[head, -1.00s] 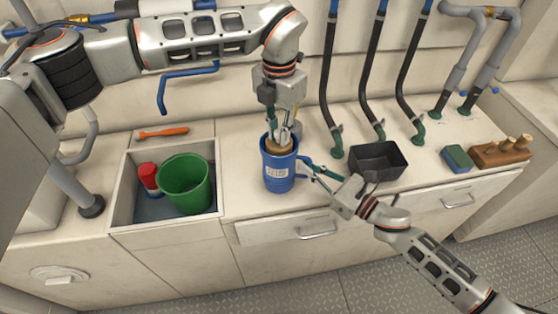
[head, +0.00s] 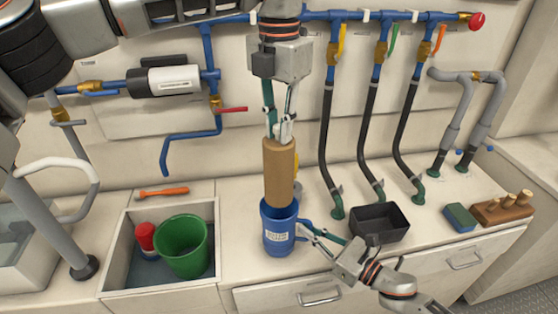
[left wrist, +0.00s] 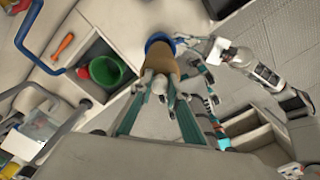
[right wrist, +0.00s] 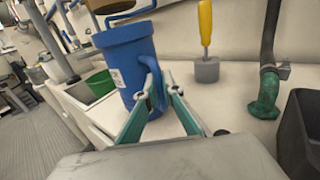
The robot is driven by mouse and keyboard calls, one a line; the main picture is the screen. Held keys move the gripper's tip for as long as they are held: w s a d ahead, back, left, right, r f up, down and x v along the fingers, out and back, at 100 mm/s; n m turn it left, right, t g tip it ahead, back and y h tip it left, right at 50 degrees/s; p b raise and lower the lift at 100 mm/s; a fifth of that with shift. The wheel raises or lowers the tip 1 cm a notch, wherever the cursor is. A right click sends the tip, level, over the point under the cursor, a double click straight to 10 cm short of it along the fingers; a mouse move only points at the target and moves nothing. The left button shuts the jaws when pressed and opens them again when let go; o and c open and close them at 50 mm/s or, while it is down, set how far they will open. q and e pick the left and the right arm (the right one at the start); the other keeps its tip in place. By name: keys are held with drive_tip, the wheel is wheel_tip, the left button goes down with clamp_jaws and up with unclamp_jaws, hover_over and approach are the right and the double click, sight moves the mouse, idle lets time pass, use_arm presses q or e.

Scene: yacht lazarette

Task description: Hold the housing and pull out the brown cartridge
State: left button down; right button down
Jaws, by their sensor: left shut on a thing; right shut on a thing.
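The brown cartridge (head: 280,172) stands upright above the blue housing (head: 279,237), most of its length showing; its lower end is at or just behind the housing's rim. My left gripper (head: 279,132) is shut on the cartridge's pale top fitting, and the left wrist view shows the fingers around that fitting (left wrist: 160,85). The housing stands upright on the counter with a white label on its front. My right gripper (head: 305,232) is shut on the housing's side handle, which also shows in the right wrist view (right wrist: 153,85).
A sink to the left holds a green bucket (head: 181,246) and a red-topped container (head: 146,237). A black tray (head: 379,223), a green-blue sponge (head: 460,217) and a wooden block with pegs (head: 502,210) lie to the right. Black hoses and blue pipes run behind.

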use_arm(q)
wheel_tip(320, 180, up, 9)
drive_tip(key=shift+f, duration=0.15)
use_arm(e)
drive_tip(key=c, duration=2.1)
unclamp_jaws()
drive_tip(key=shift+c, duration=0.2)
